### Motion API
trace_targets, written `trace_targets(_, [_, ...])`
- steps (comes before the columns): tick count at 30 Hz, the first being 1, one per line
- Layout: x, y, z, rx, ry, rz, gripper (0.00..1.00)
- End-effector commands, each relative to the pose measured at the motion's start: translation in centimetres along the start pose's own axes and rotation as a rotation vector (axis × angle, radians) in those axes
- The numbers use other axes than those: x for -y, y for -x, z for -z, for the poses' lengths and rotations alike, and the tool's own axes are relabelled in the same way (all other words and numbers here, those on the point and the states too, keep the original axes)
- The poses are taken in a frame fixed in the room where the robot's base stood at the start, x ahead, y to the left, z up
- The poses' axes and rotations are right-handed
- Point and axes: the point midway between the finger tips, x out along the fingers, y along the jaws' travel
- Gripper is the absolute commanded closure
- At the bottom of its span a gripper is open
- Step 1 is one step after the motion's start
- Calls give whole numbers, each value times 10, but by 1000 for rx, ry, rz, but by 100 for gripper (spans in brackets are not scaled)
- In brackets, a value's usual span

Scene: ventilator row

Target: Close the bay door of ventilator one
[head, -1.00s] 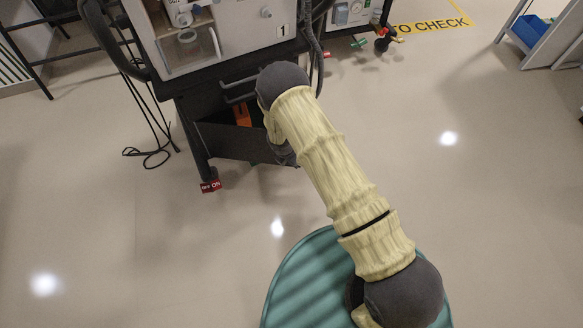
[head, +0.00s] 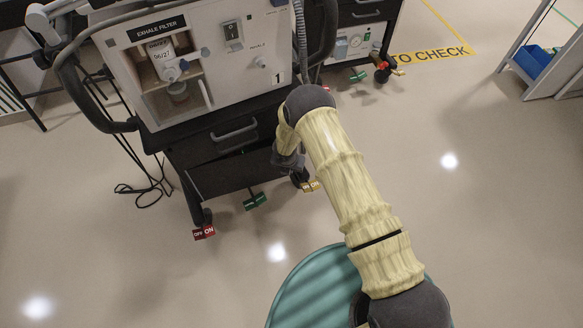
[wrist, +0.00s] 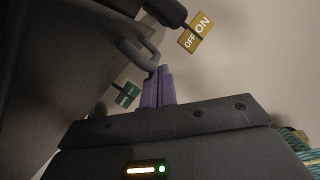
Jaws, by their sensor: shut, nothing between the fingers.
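Ventilator one (head: 258,40) is the pale cabinet marked 1 on a black cart, at the upper left of the head view. Its bay (head: 150,72), under an exhale filter label, shows a dated filter and a small jar. A narrow pale panel (head: 205,93) stands at the bay's lower right and looks like the bay door, open; its clear part is hard to see. My gripper (head: 288,160) is low beside the cart, partly hidden by my arm. In the wrist view its purple fingers (wrist: 160,75) are together and empty, near a grey handle (wrist: 137,50).
The cart has an upper drawer handle (head: 234,132) and a lower drawer front (head: 222,178). Red (head: 203,233), green (head: 255,201) and yellow (head: 310,186) tags sit at its foot. Another machine (head: 358,42) stands behind.

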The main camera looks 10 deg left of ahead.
Motion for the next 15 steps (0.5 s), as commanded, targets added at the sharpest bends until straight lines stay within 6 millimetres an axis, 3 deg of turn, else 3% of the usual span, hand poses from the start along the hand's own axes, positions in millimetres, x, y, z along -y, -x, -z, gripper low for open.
trace_targets(15, [-5,1,2,0,17,-5,100])
